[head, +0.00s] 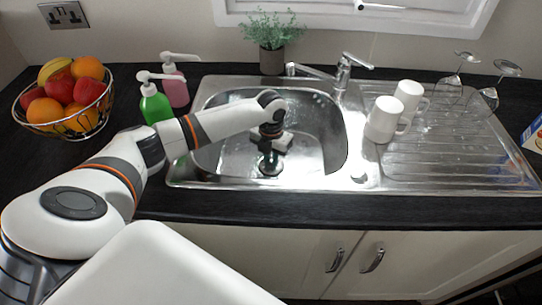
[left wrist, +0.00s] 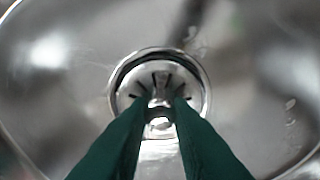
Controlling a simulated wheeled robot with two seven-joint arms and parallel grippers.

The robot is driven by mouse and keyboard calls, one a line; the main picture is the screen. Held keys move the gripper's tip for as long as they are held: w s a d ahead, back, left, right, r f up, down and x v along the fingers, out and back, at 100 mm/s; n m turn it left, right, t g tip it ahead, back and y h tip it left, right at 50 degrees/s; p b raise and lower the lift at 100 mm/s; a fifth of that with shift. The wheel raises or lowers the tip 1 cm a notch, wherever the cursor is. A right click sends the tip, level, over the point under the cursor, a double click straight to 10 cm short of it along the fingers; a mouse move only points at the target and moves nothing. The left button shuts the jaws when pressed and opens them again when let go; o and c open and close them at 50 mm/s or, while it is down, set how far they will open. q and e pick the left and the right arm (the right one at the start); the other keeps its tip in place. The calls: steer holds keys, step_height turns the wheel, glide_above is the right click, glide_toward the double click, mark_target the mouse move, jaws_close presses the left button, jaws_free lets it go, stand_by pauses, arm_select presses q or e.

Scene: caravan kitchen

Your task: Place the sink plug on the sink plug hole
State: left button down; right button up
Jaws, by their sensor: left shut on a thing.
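My left gripper (head: 268,160) reaches down into the steel sink bowl (head: 318,135), low over its bottom. In the left wrist view its two dark green fingers (left wrist: 160,103) are close together, shut on the small metal knob of the sink plug (left wrist: 158,124). The round rim of the plug hole (left wrist: 206,92) shows around the plug. The plug looks roughly centred in this rim; I cannot tell whether it is seated or just above. My right gripper is not in view.
Two white mugs (head: 383,120) and two upturned glasses (head: 484,101) stand on the drainer right of the bowl. The tap (head: 345,72) is behind the bowl. Green (head: 154,104) and pink (head: 175,88) soap bottles and a fruit bowl (head: 66,128) stand to the left.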

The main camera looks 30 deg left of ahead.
mark_target(271, 159)
arm_select(q)
steer(key=shift+f, duration=0.15)
steer(key=c, duration=1.3)
jaws_free()
step_height(271, 159, up, 12)
steer(key=shift+r, duration=0.2)
